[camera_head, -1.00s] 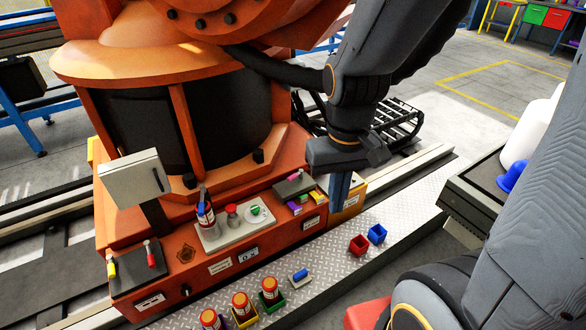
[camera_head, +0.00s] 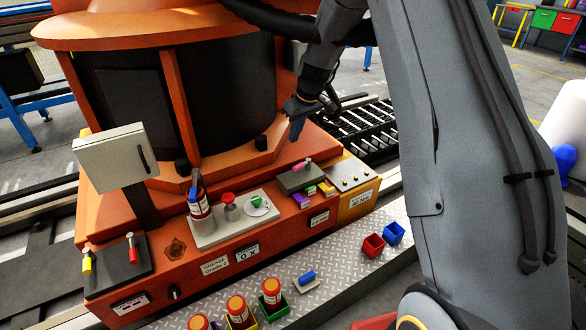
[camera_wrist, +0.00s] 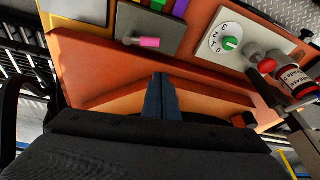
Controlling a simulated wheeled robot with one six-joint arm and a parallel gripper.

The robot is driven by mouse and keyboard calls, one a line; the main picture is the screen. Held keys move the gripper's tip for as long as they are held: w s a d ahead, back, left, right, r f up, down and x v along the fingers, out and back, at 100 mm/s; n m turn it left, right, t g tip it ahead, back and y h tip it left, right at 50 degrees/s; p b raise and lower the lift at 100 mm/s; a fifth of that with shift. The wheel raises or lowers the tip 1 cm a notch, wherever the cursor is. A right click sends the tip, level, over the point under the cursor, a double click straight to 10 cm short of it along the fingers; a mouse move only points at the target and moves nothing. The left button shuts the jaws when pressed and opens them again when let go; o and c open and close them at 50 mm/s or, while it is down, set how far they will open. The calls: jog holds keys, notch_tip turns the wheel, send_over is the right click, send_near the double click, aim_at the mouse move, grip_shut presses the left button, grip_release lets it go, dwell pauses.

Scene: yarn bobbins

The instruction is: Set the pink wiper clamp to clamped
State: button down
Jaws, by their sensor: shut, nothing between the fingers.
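The pink wiper clamp is a small lever with a pink handle (camera_head: 299,167) on a dark grey plate (camera_head: 291,184), at the right end of the orange machine's front ledge. In the wrist view its pink handle (camera_wrist: 149,42) points sideways from a silver pivot, just beyond my fingertips. My gripper (camera_head: 294,140) has blue fingers that point down, shut and empty. It is above and behind the clamp in the head view. In the wrist view the fingers (camera_wrist: 159,76) are together and apart from the handle.
A yellow box (camera_head: 354,197) stands right. A black rack (camera_head: 372,128) lies behind.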

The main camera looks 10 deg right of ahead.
aim_at(301, 167)
jog(key=shift+n, duration=0.3)
jog(key=w+f, duration=0.2)
jog(key=w, duration=0.1)
jog(key=shift+w+d+f+b, duration=0.1)
jog(key=shift+w+f+b, duration=0.1)
jog(key=shift+b, duration=0.15)
notch_tip(301, 167, down, 10)
jog(key=shift+w+r+b, duration=0.1)
jog(key=shift+b, duration=0.3)
jog(key=shift+s+d, duration=0.15)
jog(key=shift+s, duration=0.15)
